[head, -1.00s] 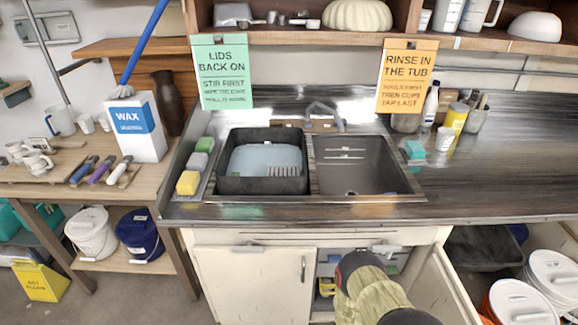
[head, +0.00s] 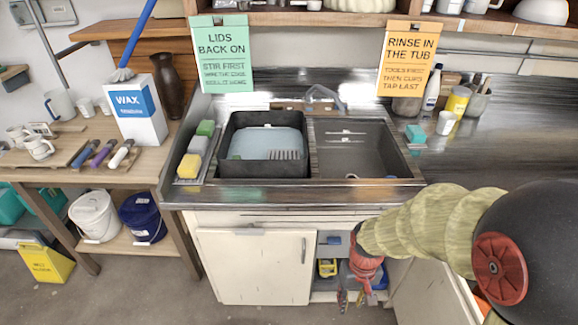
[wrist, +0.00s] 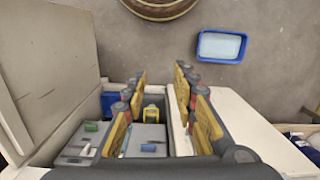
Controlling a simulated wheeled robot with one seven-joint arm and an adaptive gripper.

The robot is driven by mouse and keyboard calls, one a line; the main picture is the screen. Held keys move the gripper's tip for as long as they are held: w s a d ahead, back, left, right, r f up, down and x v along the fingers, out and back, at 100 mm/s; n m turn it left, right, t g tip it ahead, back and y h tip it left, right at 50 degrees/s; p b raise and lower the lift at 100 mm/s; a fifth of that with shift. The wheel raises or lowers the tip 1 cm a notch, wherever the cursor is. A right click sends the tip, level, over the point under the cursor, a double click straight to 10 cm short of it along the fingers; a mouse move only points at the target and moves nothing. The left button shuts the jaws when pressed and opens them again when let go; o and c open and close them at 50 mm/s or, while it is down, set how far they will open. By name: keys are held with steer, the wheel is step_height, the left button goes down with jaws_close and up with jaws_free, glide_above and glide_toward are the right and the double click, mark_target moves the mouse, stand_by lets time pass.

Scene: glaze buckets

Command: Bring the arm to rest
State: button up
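My arm reaches in from the right of the head view, and my gripper (head: 352,297) hangs fingers-down at the open doorway of the sink cabinet (head: 255,265). In the wrist view my gripper (wrist: 161,74) is open, with its two yellow-padded fingers well apart and nothing between them. Behind the fingers is the open cabinet with a grey surface (wrist: 150,134) and small items on it, including a yellow one (wrist: 152,114). From the head view I cannot tell exactly how far the fingers are from the cabinet front.
The right cabinet door (head: 425,295) stands open beside my arm. The counter with the dark tub (head: 232,168) and sink basin (head: 360,160) lies above. In the wrist view a blue basin (wrist: 221,46) and a round wooden thing (wrist: 158,8) stand on the floor, with bare floor around them.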

steer(key=s+d+r+t, duration=0.1)
steer(key=s+r+t, duration=0.2)
steer(key=r, duration=1.1)
steer(key=s+d+r+m+t+p, duration=0.1)
steer(key=s+r+t, duration=0.2)
steer(key=r, duration=1)
steer(key=shift+s+r, duration=0.35)
steer(key=shift+s, duration=0.75)
